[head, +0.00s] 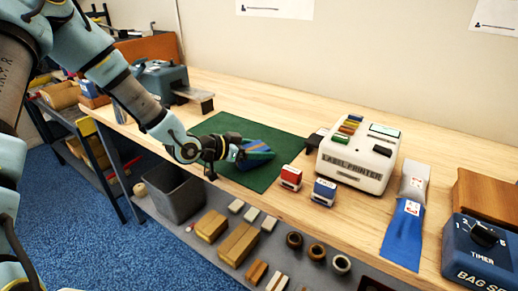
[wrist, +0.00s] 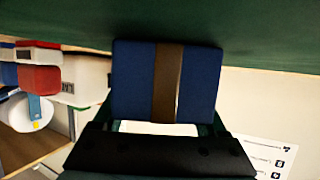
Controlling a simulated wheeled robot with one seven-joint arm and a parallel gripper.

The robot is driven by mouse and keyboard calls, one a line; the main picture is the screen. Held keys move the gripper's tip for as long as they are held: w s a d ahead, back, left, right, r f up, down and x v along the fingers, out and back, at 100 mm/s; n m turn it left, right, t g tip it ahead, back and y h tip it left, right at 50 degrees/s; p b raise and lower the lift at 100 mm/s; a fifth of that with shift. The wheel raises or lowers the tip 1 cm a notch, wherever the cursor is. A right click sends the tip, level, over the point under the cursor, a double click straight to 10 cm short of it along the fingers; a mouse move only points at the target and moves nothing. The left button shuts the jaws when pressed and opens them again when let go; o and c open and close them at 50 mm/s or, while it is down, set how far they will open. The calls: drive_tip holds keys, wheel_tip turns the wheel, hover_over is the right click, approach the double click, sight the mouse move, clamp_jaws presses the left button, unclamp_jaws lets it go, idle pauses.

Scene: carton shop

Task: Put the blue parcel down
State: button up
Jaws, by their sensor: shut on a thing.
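The blue parcel (head: 257,151) with a brown band is in my gripper (head: 232,152), over the green mat (head: 281,166) on the bench. In the wrist view the parcel (wrist: 138,80) fills the middle, between the dark fingers of my gripper (wrist: 164,122), which is shut on it. The green mat (wrist: 250,30) spans the top of that view, close to the parcel's far edge. I cannot tell whether the parcel touches the mat.
A red stamp (head: 291,177) and a blue stamp (head: 324,191) stand right of the mat, near the label printer (head: 350,165). A grey bin (head: 178,196) sits below the bench's front edge.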

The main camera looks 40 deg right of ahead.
drive_tip(key=o, duration=1.5)
drive_tip(key=shift+f, duration=0.1)
